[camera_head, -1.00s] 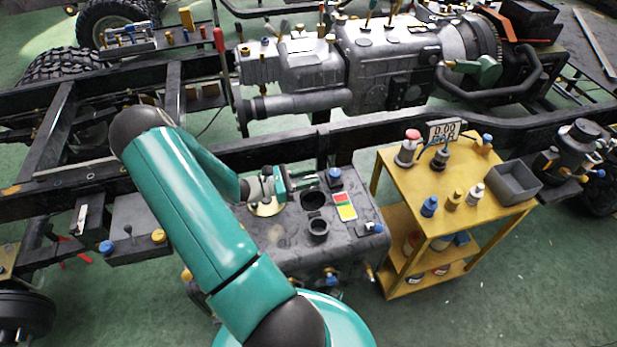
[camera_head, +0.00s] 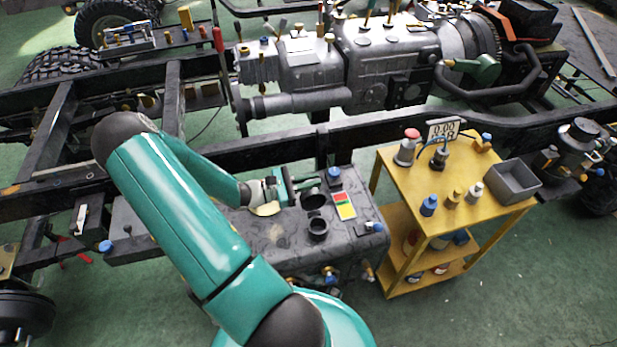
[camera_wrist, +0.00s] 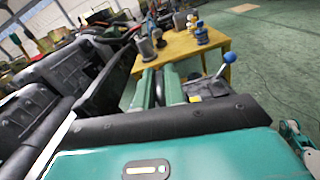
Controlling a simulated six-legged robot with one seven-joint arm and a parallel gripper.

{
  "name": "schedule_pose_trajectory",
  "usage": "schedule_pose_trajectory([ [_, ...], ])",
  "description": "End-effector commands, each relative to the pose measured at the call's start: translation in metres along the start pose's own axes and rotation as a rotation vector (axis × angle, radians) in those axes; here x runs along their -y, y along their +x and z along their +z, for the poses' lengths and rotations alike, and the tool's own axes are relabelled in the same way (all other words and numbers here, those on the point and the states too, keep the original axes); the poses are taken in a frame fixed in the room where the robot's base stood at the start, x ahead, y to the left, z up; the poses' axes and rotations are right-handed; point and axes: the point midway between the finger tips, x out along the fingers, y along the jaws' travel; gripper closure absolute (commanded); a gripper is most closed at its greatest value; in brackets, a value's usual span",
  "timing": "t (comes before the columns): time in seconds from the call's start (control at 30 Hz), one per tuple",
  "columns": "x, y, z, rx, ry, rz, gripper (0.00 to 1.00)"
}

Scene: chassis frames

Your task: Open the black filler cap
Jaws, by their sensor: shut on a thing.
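The grey tank (camera_head: 270,230) stands in front of the frame rail. On its top are a dark round filler part (camera_head: 314,201) and a second black round neck (camera_head: 318,229) nearer to me. My gripper (camera_head: 312,181) is at the back edge of the first one, with its green fingers shut. The black filler cap between the fingers is mostly hidden, and I cannot make out how far it is tilted.
A red, yellow and green label (camera_head: 344,206) and a blue cap (camera_head: 335,174) are right of the gripper. A yellow cart (camera_head: 400,170) with bottles and a grey bin (camera_head: 513,182) stands at the right. The engine (camera_head: 330,70) lies behind the rail.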

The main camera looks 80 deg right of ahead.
Motion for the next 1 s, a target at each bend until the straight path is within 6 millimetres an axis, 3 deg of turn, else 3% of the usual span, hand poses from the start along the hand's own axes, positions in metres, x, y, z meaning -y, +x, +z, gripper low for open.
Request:
schedule_pose_trajectory([
  [0.2,0.019,-0.001,0.006,-0.001,0.055,0.002,1.00],
  [0.47,0.020,-0.001,0.005,-0.003,0.054,0.001,1.00],
  [0.5,0.020,-0.001,0.005,-0.003,0.054,0.001,0.88],
  [0.6,0.020,-0.001,0.005,-0.003,0.053,0.001,0.68],
  [1.0,0.020,-0.008,0.006,-0.002,0.053,0.003,0.68],
])
